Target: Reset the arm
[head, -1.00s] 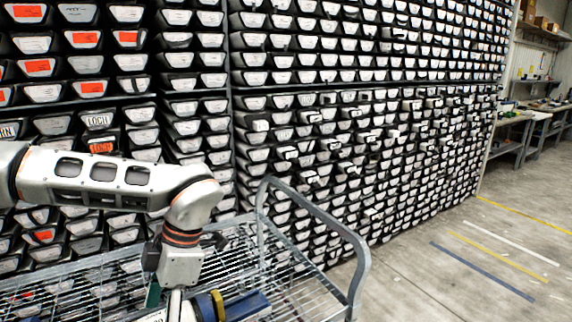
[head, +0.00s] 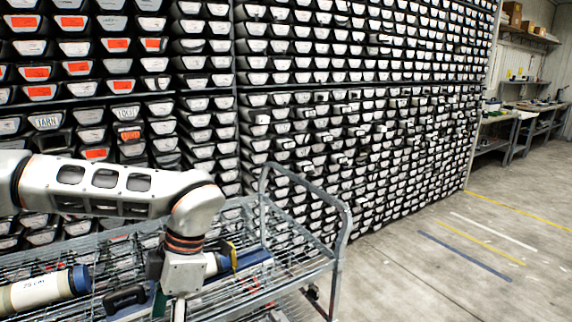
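My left arm (head: 110,185) comes in from the left and bends down at the elbow over the wire cart. Its wrist end (head: 183,272) points down in front of the cart's shelf. The fingers are not clearly seen, so I cannot tell whether this gripper is open or shut. My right arm and gripper are not in view.
A wire cart (head: 285,283) with a raised handle (head: 345,225) bears a white liner with a blue cap (head: 80,279), a blue liner (head: 250,259) and a black handled tool (head: 125,297). A tray rack (head: 345,75) stands behind. Floor at right is clear.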

